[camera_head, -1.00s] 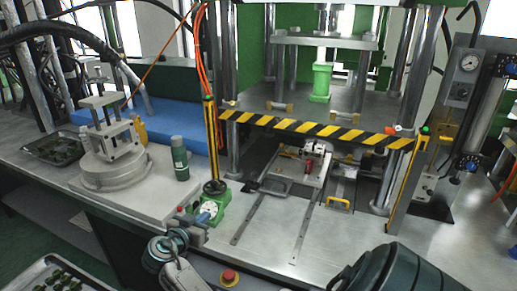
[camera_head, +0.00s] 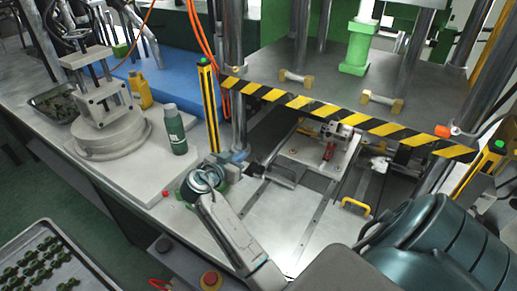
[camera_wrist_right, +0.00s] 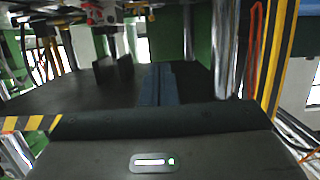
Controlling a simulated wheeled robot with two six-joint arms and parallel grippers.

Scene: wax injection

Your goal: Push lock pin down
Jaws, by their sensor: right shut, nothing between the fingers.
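The metal mould (camera_head: 338,131) sits on the pale sliding plate (camera_head: 308,156) under the press. A small red part (camera_head: 329,151) shows on it. I cannot make out which part is the lock pin. My right gripper (camera_head: 252,167) is at the left of the sliding plate, beside the yellow-black post and apart from the mould. It is shut and empty. Its dark fingers (camera_wrist_right: 156,70) lie together in the right wrist view, where red and metal mould parts (camera_wrist_right: 95,14) show at the top edge. My left gripper is not in view.
A striped yellow-black bar (camera_head: 345,118) crosses the press front, with a yellow-black post (camera_head: 208,105) at its left. A black handle (camera_head: 277,176) and a yellow handle (camera_head: 355,207) are low in front. A green bottle (camera_head: 176,132) stands left.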

